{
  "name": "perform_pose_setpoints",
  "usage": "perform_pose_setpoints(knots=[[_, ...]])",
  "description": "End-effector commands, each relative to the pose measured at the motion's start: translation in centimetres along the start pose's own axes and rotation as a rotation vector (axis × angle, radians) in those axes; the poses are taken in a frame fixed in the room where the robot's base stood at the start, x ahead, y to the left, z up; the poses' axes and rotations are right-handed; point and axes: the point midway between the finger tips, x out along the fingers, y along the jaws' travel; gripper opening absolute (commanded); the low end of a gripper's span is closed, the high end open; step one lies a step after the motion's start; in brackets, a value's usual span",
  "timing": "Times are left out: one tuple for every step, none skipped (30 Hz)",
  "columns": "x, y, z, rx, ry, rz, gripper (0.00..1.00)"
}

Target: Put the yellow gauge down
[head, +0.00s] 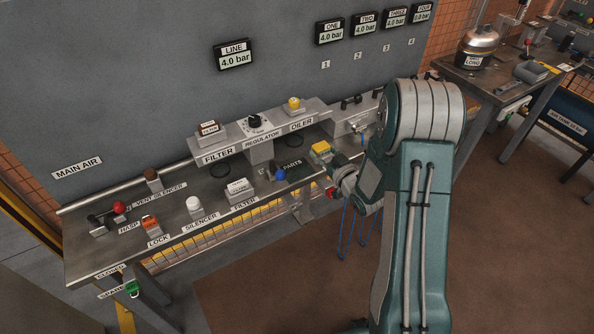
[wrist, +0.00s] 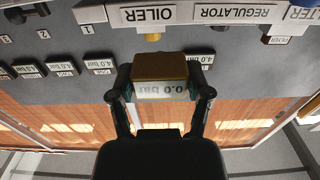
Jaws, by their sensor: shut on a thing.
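My gripper (wrist: 160,78) is shut on the yellow gauge (wrist: 158,66), with one finger on each side. The gauge's pale face reads 0.0 bar, upside down in the wrist view. In the head view the yellow gauge (head: 321,148) is at the end of my gripper (head: 334,166), by the bench's right part, below the OILER label. It appears held off the bench, but the exact gap under it cannot be told. My fingers are partly hidden in the head view.
The bench (head: 130,250) carries a red-knobbed lever (head: 118,208), orange hasp (head: 150,223), white silencer (head: 193,205), filter block (head: 238,188) and blue-topped part (head: 280,174). The filter, regulator and oiler unit (head: 260,145) stands behind. A second table (head: 478,82) is at right.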

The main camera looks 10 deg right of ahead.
Motion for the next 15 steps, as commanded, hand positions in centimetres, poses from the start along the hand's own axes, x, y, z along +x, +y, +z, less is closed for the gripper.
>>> perform_pose_setpoints(knots=[[0.8,-0.8,0.6,0.002,-0.001,-0.004,0.03],[1.3,-1.2,0.9,0.002,-0.001,-0.003,0.03],[1.9,-1.7,1.3,0.003,-0.001,-0.004,0.03],[2.2,-2.0,1.7,0.005,-0.001,-0.002,0.03],[2.5,-2.2,2.4,0.006,-0.003,-0.001,0.03],[2.9,-2.5,3.1,0.006,-0.001,-0.001,0.03],[3.2,-2.8,3.6,0.006,-0.001,0.000,0.03],[3.5,-3.0,4.1,0.005,-0.001,-0.001,0.03],[3.9,-3.4,4.7,0.005,0.000,0.000,0.03],[4.1,-3.6,5.1,0.005,0.000,0.001,0.03],[4.3,-3.9,5.4,0.004,-0.001,0.000,0.03],[4.6,-4.2,5.7,0.002,0.000,0.001,0.03],[4.7,-4.2,5.9,0.001,0.000,0.002,0.03],[4.8,-4.3,6.0,0.001,0.001,0.002,0.03],[5.0,-4.4,6.3,0.001,0.001,0.002,0.03]])
